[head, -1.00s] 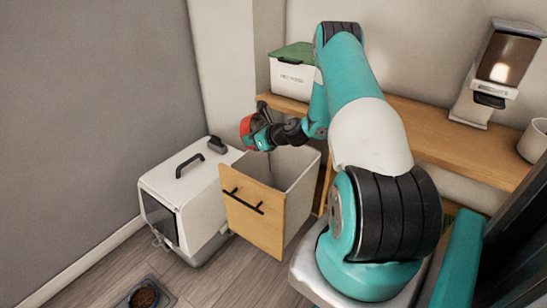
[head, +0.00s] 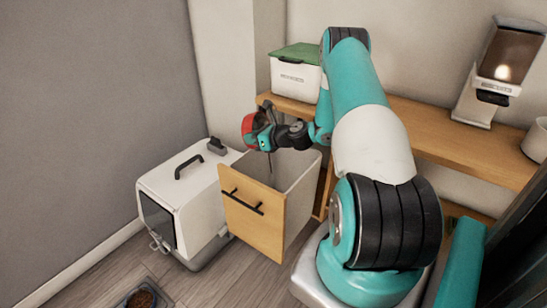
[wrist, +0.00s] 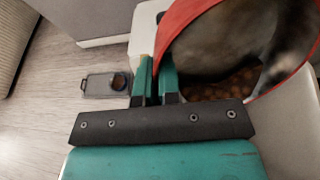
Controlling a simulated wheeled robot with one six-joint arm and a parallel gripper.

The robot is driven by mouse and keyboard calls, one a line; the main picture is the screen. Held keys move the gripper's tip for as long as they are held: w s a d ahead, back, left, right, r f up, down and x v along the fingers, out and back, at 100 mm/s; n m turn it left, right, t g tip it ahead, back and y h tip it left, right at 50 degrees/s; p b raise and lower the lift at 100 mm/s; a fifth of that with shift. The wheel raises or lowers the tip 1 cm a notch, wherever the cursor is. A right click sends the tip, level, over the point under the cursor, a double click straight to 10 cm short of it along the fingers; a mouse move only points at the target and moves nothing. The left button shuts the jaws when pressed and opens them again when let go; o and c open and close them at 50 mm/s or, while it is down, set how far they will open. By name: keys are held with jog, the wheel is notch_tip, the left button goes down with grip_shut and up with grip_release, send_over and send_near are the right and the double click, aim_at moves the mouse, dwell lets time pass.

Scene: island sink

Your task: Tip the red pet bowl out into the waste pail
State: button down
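The red pet bowl (head: 249,127) is held tilted on its side above the pulled-out waste pail (head: 303,192), a white bin behind a wooden front with a black handle. My gripper (head: 262,137) is shut on the bowl's rim. In the wrist view, my gripper's fingers (wrist: 154,75) are at the left edge of the red bowl (wrist: 190,27). The bowl's inside looks dark grey, with brown kibble (wrist: 235,85) showing low in it. I cannot see the pail's bottom or whether anything has fallen into it.
A white pet carrier (head: 180,200) stands left of the pail. A tray with a bowl of kibble (head: 141,299) lies on the floor in front. A wooden shelf (head: 430,125) behind holds a green-lidded box (head: 293,76), a food dispenser (head: 497,75) and a white pot (head: 538,142).

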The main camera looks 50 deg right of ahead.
jog(key=shift+s+d+r+t+y+b, duration=0.1)
jog(key=shift+s+d+t+y+b, duration=0.05)
jog(key=shift+s+t+b, duration=0.35)
jog(key=shift+s+d+r+t+y+b, duration=0.1)
jog(key=shift+s+d+t+y+b, duration=0.05)
jog(key=shift+s+t+b, duration=0.4)
jog(key=shift+s+d+t+b, duration=0.1)
jog(key=shift+t+b, duration=0.15)
jog(key=shift+b, duration=0.3)
dwell(0.3)
jog(key=b, duration=0.3)
jog(key=shift+d+f+b, duration=0.1)
jog(key=shift+f+b, duration=0.15)
jog(key=shift+b, duration=0.05)
jog(key=b, duration=0.7)
jog(key=shift+s+t, duration=0.3)
jog(key=shift+t, duration=0.1)
jog(key=b, duration=0.3)
jog(key=shift+d+b, duration=0.1)
jog(key=shift+b, duration=0.3)
